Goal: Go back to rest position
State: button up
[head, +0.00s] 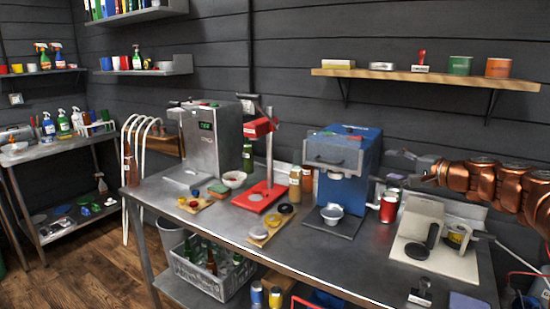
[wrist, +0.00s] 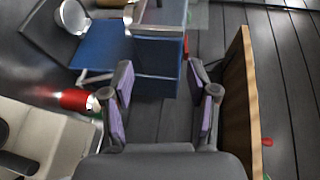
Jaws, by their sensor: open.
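My gripper (head: 408,168) is at the right in the head view, held above the steel bench (head: 268,247). It is just right of the blue machine (head: 341,165). In the wrist view my gripper (wrist: 164,103) has its two purple-padded fingers apart, with nothing between them. Beyond the fingers the wrist view shows the blue machine (wrist: 158,82) and the dark plank wall (wrist: 225,45). My copper-coloured arm comes in from the right edge of the head view.
A wooden shelf (head: 430,77) with cans and a stamp runs above my gripper; its board (wrist: 246,100) is close right in the wrist view. A red can (head: 389,207) and a beige device (head: 425,217) stand below. A red press (head: 262,195) stands further left.

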jog(key=s+a+f+n+g+y, duration=0.1)
jog(key=s+a+n+g, duration=0.3)
jog(key=a, duration=0.5)
jog(key=s+a+f+n+g+y, duration=0.1)
jog(key=s+a+n+g, duration=0.1)
jog(key=s+a, duration=0.6)
jog(key=s+a+f+n+g+h, duration=0.2)
jog(key=s+a+f+n+g, duration=0.15)
jog(key=s+a+f, duration=0.45)
jog(key=s+d+f+g+h, duration=0.2)
jog(key=s+d+f, duration=0.1)
jog(key=s, duration=0.7)
jog(key=s+d+f+n+g+h, duration=0.1)
jog(key=s+f, duration=0.4)
jog(key=s, duration=0.5)
jog(key=s+d+f+n+g+h, duration=0.1)
jog(key=s+d+f+g+h, duration=0.2)
jog(key=s, duration=0.7)
jog(key=shift+d+f+h+p, duration=0.3)
jog(key=shift+d+f+h, duration=0.25)
jog(key=shift+d+h, duration=0.4)
